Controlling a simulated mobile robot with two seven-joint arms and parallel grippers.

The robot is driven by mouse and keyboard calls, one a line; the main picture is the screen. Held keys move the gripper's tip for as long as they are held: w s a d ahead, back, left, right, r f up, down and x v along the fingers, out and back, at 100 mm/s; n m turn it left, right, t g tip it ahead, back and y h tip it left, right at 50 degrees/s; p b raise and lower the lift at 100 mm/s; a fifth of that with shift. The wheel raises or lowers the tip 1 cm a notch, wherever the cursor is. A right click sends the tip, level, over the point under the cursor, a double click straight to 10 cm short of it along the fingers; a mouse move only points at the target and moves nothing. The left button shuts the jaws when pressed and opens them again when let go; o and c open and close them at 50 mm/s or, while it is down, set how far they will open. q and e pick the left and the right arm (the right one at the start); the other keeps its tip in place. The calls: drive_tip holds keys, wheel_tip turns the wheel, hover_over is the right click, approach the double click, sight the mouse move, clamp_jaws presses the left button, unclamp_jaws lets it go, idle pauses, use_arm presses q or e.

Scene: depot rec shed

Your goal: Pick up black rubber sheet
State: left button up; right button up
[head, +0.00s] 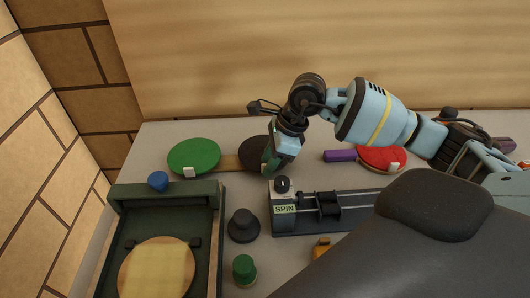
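A dark, round, flat piece (254,150), which looks like the black rubber sheet, lies at the back of the grey table. My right gripper (272,164) points down over its right side and hides part of it. I cannot tell whether the fingers touch it or whether they are open or shut. My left gripper is not in view.
A green round piece (194,154) with a white tab lies left of the sheet; a red one (382,158) lies right. In front are a device marked SPIN (340,225), a black knobbed item (243,227) and a dark green tray (211,240). A wall stands behind.

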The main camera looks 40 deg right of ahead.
clamp_jaws()
drive_tip(key=shift+r, duration=0.1)
wheel_tip(320, 180, up, 10)
idle(0.6)
